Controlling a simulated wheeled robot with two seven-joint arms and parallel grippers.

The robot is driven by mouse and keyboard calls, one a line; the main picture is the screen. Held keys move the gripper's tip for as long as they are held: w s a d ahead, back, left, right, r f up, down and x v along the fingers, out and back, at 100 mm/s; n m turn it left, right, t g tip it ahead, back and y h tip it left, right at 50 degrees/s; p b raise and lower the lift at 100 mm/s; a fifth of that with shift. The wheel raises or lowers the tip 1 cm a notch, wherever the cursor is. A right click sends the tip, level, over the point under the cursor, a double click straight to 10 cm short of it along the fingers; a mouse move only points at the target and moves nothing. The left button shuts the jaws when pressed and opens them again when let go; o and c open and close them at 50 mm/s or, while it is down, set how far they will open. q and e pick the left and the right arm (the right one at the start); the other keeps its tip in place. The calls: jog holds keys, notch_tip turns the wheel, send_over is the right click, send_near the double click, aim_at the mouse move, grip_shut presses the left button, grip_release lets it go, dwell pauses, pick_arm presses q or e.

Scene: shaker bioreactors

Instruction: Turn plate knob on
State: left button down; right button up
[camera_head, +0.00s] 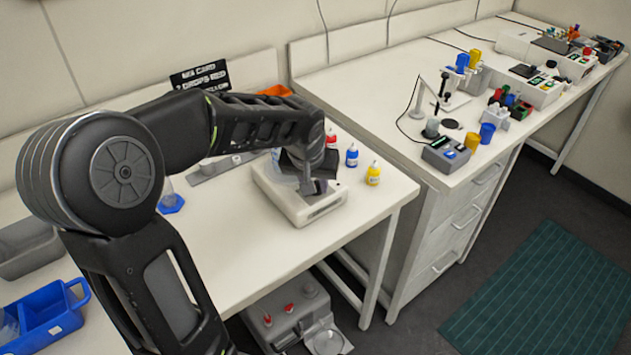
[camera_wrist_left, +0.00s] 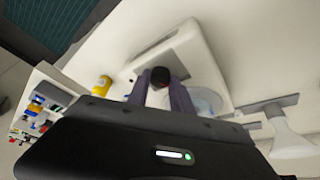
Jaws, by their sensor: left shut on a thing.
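The white plate device (camera_head: 330,203) stands on the near bench, under the end of my left arm. Its body (camera_wrist_left: 205,62) also shows in the wrist view, with a round clear vessel (camera_wrist_left: 207,101) on it, partly hidden. A dark knob with a red mark (camera_wrist_left: 160,76) is on the device's front part. My left gripper (camera_head: 316,187) points down over the front of the device. In the wrist view its fingers (camera_wrist_left: 161,88) are closed on both sides of the knob. The knob's exact turn position is hard to read. My right gripper does not show.
Yellow (camera_head: 373,174), blue (camera_head: 351,156) and red (camera_head: 331,138) bottles stand just right of the device. A blue-based flask (camera_head: 170,203) and a blue bin (camera_head: 52,318) are to the left. A second bench (camera_head: 375,95) holds several instruments. Bare bench lies in front.

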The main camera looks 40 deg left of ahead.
pick_arm(q)
jog(key=shift+a+m+h+p, duration=0.1)
jog(key=shift+m+h+p, duration=0.5)
jog(key=shift+m, duration=1.1)
jog(key=c, duration=1.4)
grip_release()
jog(key=shift+c, duration=0.2)
jog(key=b+v, duration=0.1)
jog(key=v, duration=0.7)
jog(key=shift+f, duration=0.1)
